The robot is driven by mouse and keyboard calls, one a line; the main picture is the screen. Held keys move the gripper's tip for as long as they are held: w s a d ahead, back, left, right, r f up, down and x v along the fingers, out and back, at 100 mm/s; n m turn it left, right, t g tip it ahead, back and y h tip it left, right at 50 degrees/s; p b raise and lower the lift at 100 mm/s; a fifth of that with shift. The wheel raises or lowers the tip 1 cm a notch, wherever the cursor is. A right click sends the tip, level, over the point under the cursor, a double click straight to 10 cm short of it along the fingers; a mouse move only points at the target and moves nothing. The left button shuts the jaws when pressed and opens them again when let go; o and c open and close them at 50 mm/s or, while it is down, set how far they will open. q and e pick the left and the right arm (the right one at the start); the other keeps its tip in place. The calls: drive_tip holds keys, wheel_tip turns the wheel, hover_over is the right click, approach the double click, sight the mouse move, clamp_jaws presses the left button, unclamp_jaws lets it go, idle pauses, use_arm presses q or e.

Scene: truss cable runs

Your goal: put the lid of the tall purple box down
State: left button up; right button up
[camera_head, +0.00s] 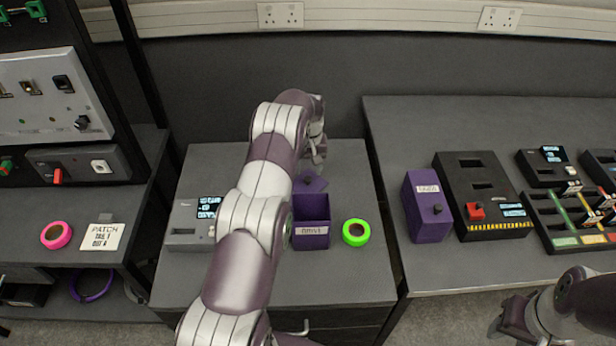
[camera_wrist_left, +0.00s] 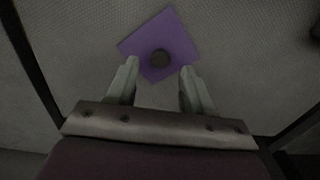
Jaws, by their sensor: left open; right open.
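An open purple box (camera_head: 311,236) with a white label stands on the middle table. Its dark interior faces up. A square purple lid (camera_head: 313,182) lies behind the box, turned like a diamond; it also shows in the left wrist view (camera_wrist_left: 150,36) with a dark round knob, flat on a grey surface. My left gripper (camera_head: 316,158) is open and empty, just behind the lid; in the left wrist view its fingers (camera_wrist_left: 158,75) are apart on either side below the knob, not closed on it. My right gripper (camera_head: 508,318) is open, low at the right, over the floor.
A bright green tape roll (camera_head: 356,232) sits right of the box, and a grey device (camera_head: 186,228) left of it. On the right table stand a second purple box (camera_head: 427,210), lidded, and a black box with a red button (camera_head: 480,195). My left arm crosses the middle table.

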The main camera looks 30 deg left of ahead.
sight(309, 179)
use_arm(q)
drive_tip(key=s+d+r+m+p, duration=0.1)
drive_tip(key=s+d+r+p, duration=0.25)
drive_tip(key=r, duration=0.45)
drive_tip(key=s+d+r+m+p, duration=0.2)
drive_tip(key=d+r+p, duration=0.25)
drive_tip(key=r, duration=0.35)
drive_tip(key=s+d+r+m, duration=0.1)
drive_tip(key=s+d+r, duration=0.1)
drive_tip(key=s, duration=0.5)
drive_tip(key=s+d+r+m+t, duration=0.1)
drive_tip(key=s+d, duration=0.3)
drive_tip(key=s, duration=0.4)
drive_tip(key=s+d+r+m, duration=0.1)
drive_tip(key=s+d+r, duration=0.2)
drive_tip(key=s, duration=0.5)
drive_tip(key=shift+d+m, duration=0.3)
drive_tip(key=shift+d, duration=0.05)
drive_tip(key=shift+s, duration=0.2)
